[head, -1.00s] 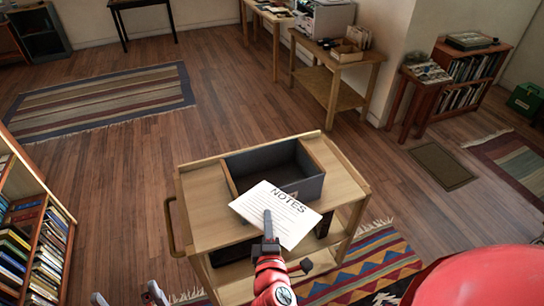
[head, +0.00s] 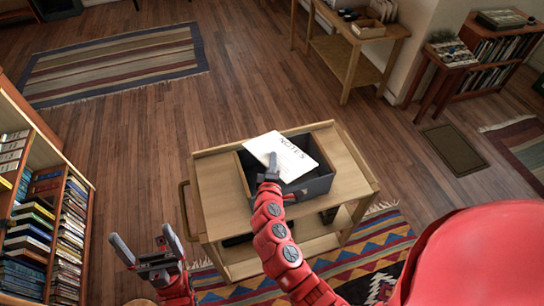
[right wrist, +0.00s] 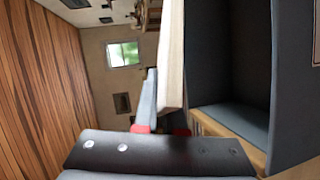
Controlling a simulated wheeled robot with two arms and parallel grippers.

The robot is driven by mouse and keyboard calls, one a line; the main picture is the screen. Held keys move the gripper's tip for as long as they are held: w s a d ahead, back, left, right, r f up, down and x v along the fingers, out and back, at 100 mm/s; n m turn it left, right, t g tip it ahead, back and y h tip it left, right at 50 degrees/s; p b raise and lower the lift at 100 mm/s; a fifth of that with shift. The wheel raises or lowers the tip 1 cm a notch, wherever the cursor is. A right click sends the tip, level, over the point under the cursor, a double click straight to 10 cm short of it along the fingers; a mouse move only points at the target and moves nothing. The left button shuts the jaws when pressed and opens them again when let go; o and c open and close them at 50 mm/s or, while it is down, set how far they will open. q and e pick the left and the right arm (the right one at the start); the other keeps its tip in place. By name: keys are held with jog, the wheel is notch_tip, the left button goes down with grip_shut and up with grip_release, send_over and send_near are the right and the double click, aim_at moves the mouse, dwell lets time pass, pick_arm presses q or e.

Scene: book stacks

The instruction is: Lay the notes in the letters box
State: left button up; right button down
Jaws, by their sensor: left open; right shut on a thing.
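The notes, a white sheet headed NOTES (head: 285,157), are over the dark grey box (head: 318,184) on the wooden cart's top. They hide much of the box's inside, and I cannot tell if they touch it. My right gripper (head: 272,168) is shut on the near edge of the notes. In the right wrist view, a finger (right wrist: 149,97) stands beside a pale edge, with dark grey panels close on the right. My left gripper (head: 148,245) is open and empty, low at the left, apart from the cart. Any label on the box is hidden or unreadable.
The wooden cart (head: 213,200) has bare top on either side of the box and a handle at its left. A bookshelf (head: 75,190) stands at the left. A patterned rug (head: 350,260) lies under and before the cart. The floor behind it is clear.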

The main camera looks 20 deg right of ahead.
jog(key=shift+w+d, duration=0.2)
jog(key=shift+w, duration=0.95)
notch_tip(320, 180, down, 4)
jog(key=shift+r+p, duration=0.1)
jog(key=shift+p, duration=0.25)
jog(key=shift+f+b, duration=0.6)
jog(key=shift+b, duration=0.15)
jog(key=c, duration=1)
grip_release()
jog(key=shift+r, duration=0.15)
jog(key=shift+r, duration=0.1)
